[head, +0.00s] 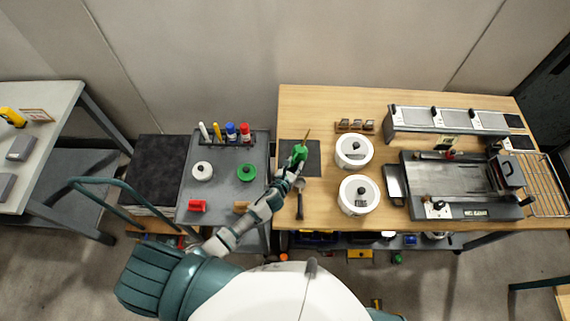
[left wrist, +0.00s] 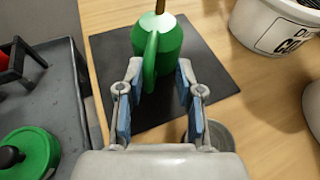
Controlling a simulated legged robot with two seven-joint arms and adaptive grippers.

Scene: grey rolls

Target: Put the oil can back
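The green oil can (head: 299,153) with a thin brass spout is over the black mat (head: 314,170) at the left of the wooden table. The can also shows in the left wrist view (left wrist: 168,48), upright, with its handle facing my gripper. My left gripper (head: 295,171) is at the near side of the can. In the left wrist view its fingers (left wrist: 160,75) are apart, with the handle between their tips and gaps visible on both sides. The can's base is partly hidden. My right gripper is not in view.
A ladle (head: 299,200) lies just in front of the mat. Two white canisters (head: 354,151) (head: 358,195) stand to its right. The grey cart (head: 225,184) at the left holds a green lidded pot (head: 246,173), red holder (head: 197,206) and bottles (head: 231,131).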

